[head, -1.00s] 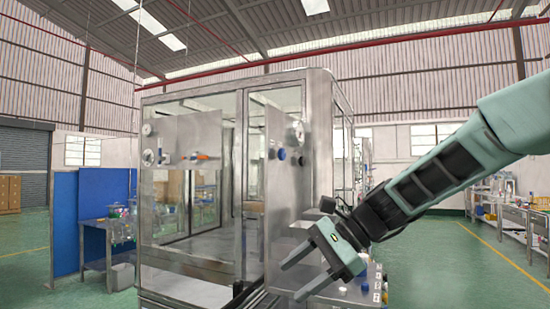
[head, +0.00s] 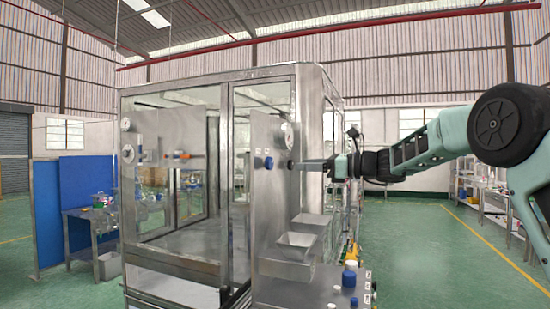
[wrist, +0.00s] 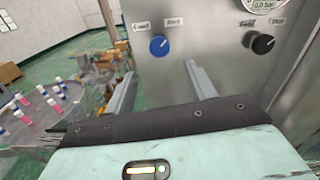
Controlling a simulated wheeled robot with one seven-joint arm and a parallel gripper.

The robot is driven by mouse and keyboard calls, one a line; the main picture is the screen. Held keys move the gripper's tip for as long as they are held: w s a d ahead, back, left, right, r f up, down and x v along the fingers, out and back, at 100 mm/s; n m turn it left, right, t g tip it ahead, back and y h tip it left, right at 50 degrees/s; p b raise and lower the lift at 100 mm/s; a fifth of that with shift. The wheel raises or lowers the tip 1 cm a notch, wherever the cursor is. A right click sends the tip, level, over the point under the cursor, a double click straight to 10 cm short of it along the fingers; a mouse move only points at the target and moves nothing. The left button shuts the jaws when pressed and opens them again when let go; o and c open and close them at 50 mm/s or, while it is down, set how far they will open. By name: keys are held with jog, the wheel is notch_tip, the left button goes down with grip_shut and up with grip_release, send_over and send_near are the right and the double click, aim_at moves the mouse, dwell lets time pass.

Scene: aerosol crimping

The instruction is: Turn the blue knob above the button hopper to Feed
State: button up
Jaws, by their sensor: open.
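The blue knob (head: 268,162) is on the steel panel of the machine, above a steel hopper (head: 298,245). In the wrist view the blue knob (wrist: 158,46) sits under two small labels that are too blurred to read surely, and its pointer direction is unclear. My gripper (head: 305,166) is level with the knob in the head view, to its right. In the wrist view my gripper (wrist: 162,82) is open and empty. The knob shows ahead of the gap between its fingers, apart from both.
A black knob (wrist: 262,44) with its own labels is right of the blue one, under a pressure gauge (wrist: 266,5). A glass-walled steel enclosure (head: 172,262) stands at left. Blue-capped containers (head: 349,278) stand on a ledge below. The floor at right is clear.

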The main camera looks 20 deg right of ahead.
aim_at(272, 164)
jog(key=p+x, duration=0.4)
jog(key=x, duration=0.5)
jog(key=shift+a+r, duration=0.1)
jog(key=shift+w+a, duration=0.3)
jog(key=shift+a, duration=0.05)
jog(key=c, duration=1)
